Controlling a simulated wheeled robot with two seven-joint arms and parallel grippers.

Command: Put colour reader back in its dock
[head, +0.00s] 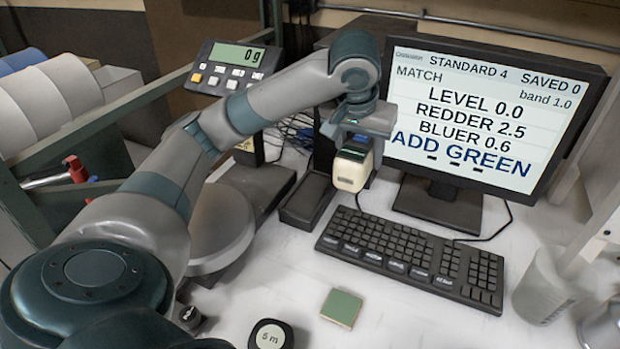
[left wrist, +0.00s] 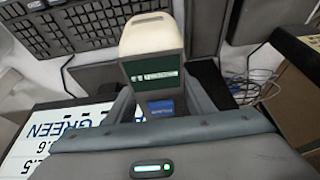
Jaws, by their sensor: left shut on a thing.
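The colour reader (head: 350,172) is a cream and dark handheld device. My left gripper (head: 358,142) is shut on it and holds it upright behind the keyboard's left end, in front of the monitor. In the left wrist view the reader (left wrist: 152,38) sits between the two fingers of the gripper (left wrist: 160,100), its small dark screen facing the camera. The dock (head: 306,199), a dark open tray, lies on the bench just left of the reader in the head view. The reader appears apart from it. My right gripper is not in view.
A keyboard (head: 415,255) lies right of the dock, below a monitor (head: 475,125) reading "ADD GREEN". A scale display (head: 232,68) reads 0 g at the left. A green square (head: 341,307) and a round "5 m" tape (head: 270,336) lie in front. Clear cups stand at right.

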